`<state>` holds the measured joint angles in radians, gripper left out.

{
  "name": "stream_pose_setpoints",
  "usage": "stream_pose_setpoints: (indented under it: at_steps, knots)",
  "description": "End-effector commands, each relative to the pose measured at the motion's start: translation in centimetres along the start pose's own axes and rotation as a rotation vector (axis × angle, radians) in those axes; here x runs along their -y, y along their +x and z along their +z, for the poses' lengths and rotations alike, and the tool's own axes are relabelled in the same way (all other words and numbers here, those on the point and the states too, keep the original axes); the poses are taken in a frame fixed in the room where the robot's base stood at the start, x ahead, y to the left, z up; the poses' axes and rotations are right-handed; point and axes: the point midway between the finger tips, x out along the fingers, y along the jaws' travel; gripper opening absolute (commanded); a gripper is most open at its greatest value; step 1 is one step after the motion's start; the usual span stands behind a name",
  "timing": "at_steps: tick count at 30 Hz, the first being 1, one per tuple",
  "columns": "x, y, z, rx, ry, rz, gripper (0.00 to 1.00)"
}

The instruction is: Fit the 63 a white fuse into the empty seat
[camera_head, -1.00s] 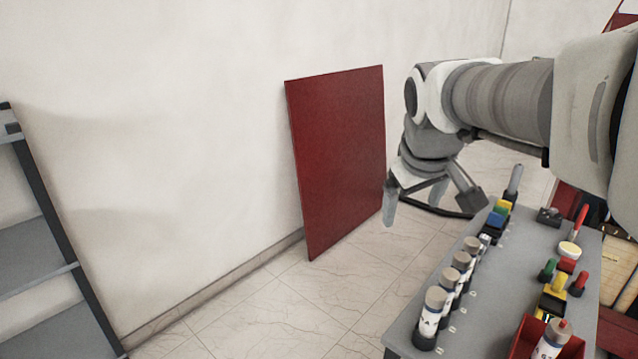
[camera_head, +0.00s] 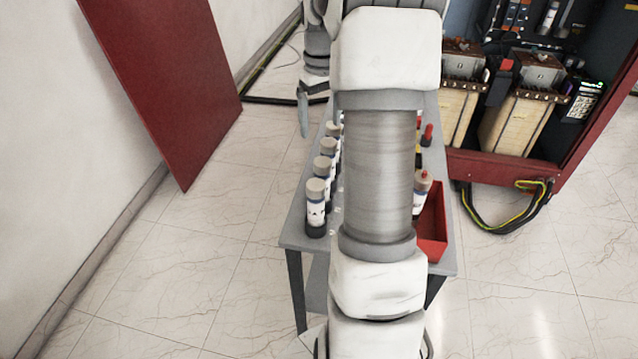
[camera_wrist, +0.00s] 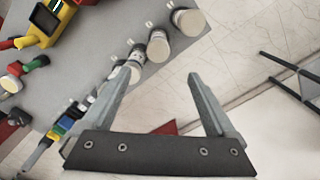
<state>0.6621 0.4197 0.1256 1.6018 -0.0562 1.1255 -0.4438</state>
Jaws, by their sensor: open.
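Several white fuses with grey caps (camera_head: 316,205) stand upright in a row along the table's left edge. They also show from above in the wrist view (camera_wrist: 188,20). Their ratings are too small to read, so I cannot tell which is the 63 A one. Another pale fuse with a red tip (camera_head: 421,190) stands at the red bin. My gripper (camera_wrist: 162,77) is open and empty, above the table's edge beside the row. In the head view my arm hides much of the table. I cannot make out the empty seat.
An open dark cabinet (camera_head: 600,35) with a red base stands at the right, holding transformers (camera_head: 520,115) and a white fuse-like cylinder (camera_head: 548,18). A red bin (camera_head: 435,225) sits on the grey table (camera_head: 296,235). A red panel (camera_head: 165,75) leans on the left wall.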

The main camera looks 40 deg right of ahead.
Motion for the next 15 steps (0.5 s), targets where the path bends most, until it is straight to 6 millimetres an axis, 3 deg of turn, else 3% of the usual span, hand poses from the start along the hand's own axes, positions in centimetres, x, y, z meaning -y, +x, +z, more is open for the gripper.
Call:
stream_pose_setpoints:
  at_steps: [7,15]
  knots:
    - [0.0,5.5,0.1,0.002,0.000,-0.002,0.92]
    - [0.0,8.0,0.0,-0.001,-0.001,0.001,0.92]
